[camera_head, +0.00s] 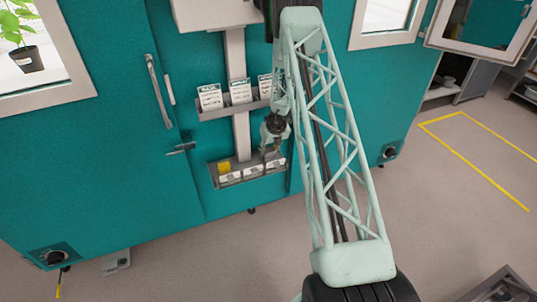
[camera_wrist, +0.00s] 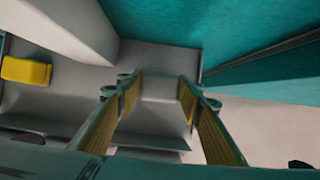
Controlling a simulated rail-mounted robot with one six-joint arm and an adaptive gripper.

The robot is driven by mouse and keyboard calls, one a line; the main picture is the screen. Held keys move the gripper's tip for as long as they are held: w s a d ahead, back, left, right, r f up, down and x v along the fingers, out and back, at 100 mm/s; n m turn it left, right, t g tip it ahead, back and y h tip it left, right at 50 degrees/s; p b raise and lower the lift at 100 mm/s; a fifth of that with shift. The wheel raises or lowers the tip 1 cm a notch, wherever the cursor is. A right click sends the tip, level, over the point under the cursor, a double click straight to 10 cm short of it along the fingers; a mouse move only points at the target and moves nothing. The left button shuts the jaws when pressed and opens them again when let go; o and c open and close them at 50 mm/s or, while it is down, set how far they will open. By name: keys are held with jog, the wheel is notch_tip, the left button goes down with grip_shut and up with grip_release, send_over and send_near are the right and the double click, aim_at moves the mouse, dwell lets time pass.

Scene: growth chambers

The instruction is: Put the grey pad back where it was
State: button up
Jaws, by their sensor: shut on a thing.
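The grey pad (camera_wrist: 161,88) is a pale block between the tips of my gripper (camera_wrist: 158,92), which is shut on it. In the head view my gripper (camera_head: 271,150) points down over the right part of the lower tray (camera_head: 213,177) on the teal chamber front. In the wrist view the pad is seen against the tray's right end; I cannot tell whether it touches the tray. The pad cannot be made out in the head view. A yellow pad (camera_head: 224,167) lies at the tray's left end; it also shows in the wrist view (camera_wrist: 27,70).
An upper rack (camera_head: 203,115) with several printed cards (camera_head: 240,91) is above the tray, close to my arm. A grey upright post (camera_head: 234,54) carries both. A door handle (camera_head: 158,90) sticks out to the left. Open floor (camera_head: 430,230) is at the right.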

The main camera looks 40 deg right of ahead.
jog(key=shift+f, duration=0.7)
jog(key=o, duration=0.8)
jog(key=shift+f, duration=0.1)
jog(key=shift+v, duration=3.8)
